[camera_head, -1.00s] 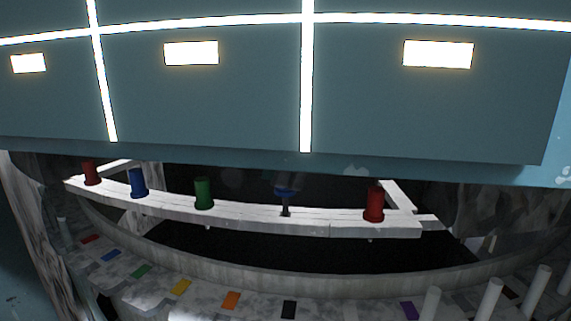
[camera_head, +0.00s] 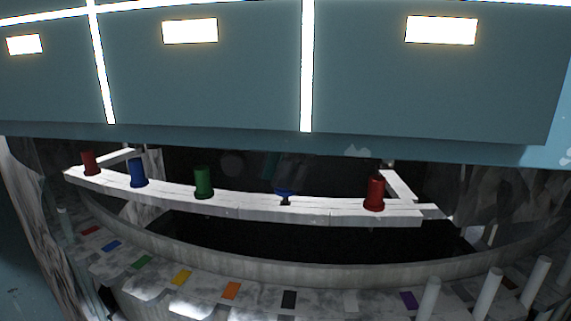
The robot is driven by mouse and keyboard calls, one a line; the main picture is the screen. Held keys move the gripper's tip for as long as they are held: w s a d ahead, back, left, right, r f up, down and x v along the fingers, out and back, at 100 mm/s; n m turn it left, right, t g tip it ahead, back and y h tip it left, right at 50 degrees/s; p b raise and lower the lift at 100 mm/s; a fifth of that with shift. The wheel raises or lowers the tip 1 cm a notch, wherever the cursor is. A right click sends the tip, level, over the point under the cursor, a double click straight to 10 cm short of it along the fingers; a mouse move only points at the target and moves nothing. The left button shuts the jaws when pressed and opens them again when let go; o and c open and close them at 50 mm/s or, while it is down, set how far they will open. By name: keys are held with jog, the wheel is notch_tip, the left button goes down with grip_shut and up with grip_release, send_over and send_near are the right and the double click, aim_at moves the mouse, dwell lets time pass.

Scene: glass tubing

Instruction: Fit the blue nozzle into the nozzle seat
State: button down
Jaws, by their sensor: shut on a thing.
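A blue nozzle (camera_head: 138,173) stands upright on the white curved rail (camera_head: 240,207), left of the green nozzle. A second, smaller blue piece (camera_head: 284,192) shows at the rail between the green nozzle and the right red nozzle, with a dark part just below it. It is too small and dark to tell whether it is a nozzle, or whether it touches the rail. I cannot make out the nozzle seat for certain. My gripper cannot be made out in this view.
A red nozzle (camera_head: 89,163), a green nozzle (camera_head: 203,182) and another red nozzle (camera_head: 375,193) stand on the rail. Colour patches, such as an orange patch (camera_head: 231,290), line the marbled surface below. White posts (camera_head: 488,294) rise at lower right. A blue-grey panel (camera_head: 230,85) fills the top.

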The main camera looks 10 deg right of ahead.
jog(key=shift+s+a+f, duration=0.1)
jog(key=shift+s+f, duration=0.05)
jog(key=shift+f, duration=0.6)
jog(key=c, duration=1.2)
grip_release()
jog(key=shift+s+f+b, duration=0.1)
jog(key=shift+b, duration=0.2)
jog(key=v, duration=0.8)
jog(key=shift+r, duration=0.25)
